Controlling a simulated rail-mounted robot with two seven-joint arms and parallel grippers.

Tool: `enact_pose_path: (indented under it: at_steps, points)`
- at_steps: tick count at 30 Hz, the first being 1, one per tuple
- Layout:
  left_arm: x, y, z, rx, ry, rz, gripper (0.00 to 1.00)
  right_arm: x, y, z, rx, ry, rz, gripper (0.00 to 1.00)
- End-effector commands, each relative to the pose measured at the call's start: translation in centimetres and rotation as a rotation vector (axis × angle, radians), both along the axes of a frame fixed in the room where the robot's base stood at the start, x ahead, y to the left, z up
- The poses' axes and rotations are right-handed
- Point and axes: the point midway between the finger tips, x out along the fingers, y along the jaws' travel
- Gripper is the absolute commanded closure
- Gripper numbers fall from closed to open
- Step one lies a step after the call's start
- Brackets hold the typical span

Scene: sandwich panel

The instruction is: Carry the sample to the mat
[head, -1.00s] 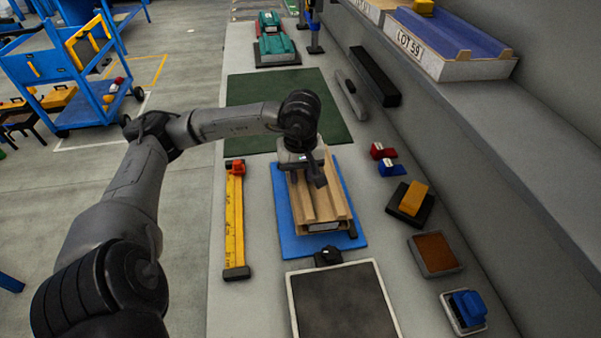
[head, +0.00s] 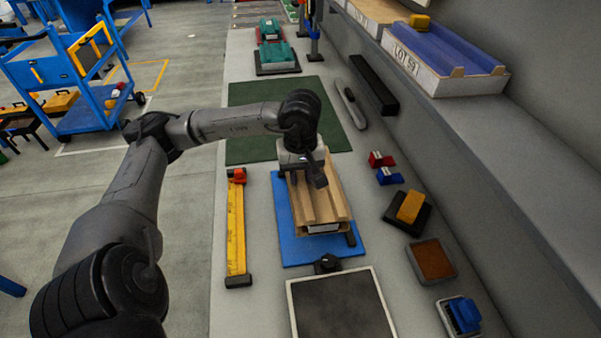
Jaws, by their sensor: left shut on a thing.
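A tan grooved panel piece (head: 326,208), the likely sample, has a pale label on its near end. My left gripper (head: 304,178) is shut on its far part from above, and the wrist partly hides that end. The piece shows over a blue board (head: 293,248); I cannot tell how high it is above it. A dark green mat (head: 250,148) lies flat just beyond the blue board, with my left forearm crossing over it. My right gripper is not in view.
A yellow rule (head: 236,228) lies left of the board. A dark framed plate (head: 340,308) is at the near end. Red and blue blocks (head: 385,168), an orange-topped block (head: 410,207) and a brown pad (head: 433,261) line the right. A shelf holds a "LOT 59" tray (head: 430,75).

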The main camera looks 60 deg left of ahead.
Motion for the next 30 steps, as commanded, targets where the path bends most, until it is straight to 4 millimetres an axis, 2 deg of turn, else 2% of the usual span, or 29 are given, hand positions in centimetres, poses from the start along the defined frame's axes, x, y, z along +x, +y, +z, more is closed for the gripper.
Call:
enact_pose_path:
  at_steps: [12,30]
  points:
    - [0.6,2.4,-0.1,0.002,-0.002,0.003,0.96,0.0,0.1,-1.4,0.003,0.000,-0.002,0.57]
    - [1.5,6.3,0.0,0.001,-0.001,0.002,0.96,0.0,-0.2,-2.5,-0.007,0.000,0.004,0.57]
